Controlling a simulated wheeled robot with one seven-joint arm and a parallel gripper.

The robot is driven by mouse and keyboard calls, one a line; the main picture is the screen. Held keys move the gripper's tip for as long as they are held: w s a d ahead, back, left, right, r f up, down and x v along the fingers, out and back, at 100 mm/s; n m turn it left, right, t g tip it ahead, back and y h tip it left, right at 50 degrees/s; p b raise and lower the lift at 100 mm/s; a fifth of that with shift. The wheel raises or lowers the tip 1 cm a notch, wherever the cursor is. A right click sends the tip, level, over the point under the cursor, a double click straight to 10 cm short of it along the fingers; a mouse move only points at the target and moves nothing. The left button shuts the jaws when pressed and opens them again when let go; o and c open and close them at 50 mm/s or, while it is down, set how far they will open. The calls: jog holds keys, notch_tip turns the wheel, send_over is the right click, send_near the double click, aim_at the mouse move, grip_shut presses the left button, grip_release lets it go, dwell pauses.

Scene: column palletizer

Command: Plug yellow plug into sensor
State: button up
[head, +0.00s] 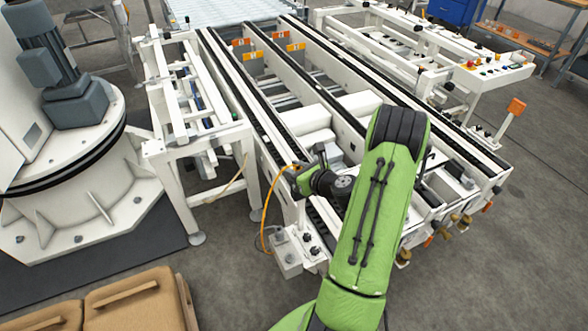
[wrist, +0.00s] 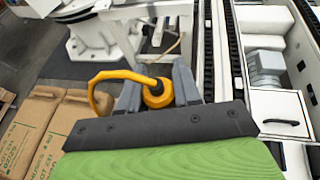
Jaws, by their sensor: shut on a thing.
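My gripper (wrist: 158,92) is shut on the yellow plug (wrist: 158,95), which sits between its two grey fingers in the wrist view. An orange-yellow cable (wrist: 94,88) loops from the plug to the left. In the head view my gripper (head: 299,172) is at the conveyor's left front side, and the cable (head: 265,212) hangs from it down to a pale box (head: 287,258) at the conveyor's front left corner. The plug's front end is hidden by the fingers. I cannot make out the sensor for certain in either view.
The conveyor frame (head: 258,112) with dark chain rails fills the middle. A white side frame (head: 197,136) stands to its left. Stacked brown sacks (head: 135,302) lie at the lower left. A large white machine base (head: 75,205) stands at the left. Grey floor is open at the right.

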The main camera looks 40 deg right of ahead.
jog(key=shift+f+b, duration=0.45)
jog(key=shift+f, duration=0.2)
jog(key=shift+f+b, duration=0.6)
jog(key=shift+f, duration=0.3)
dwell(0.7)
jog(key=o, duration=1.1)
jog(key=p+v, duration=0.3)
jog(key=v, duration=1.2)
jog(key=shift+s+r, duration=0.25)
jog(key=shift+s, duration=0.1)
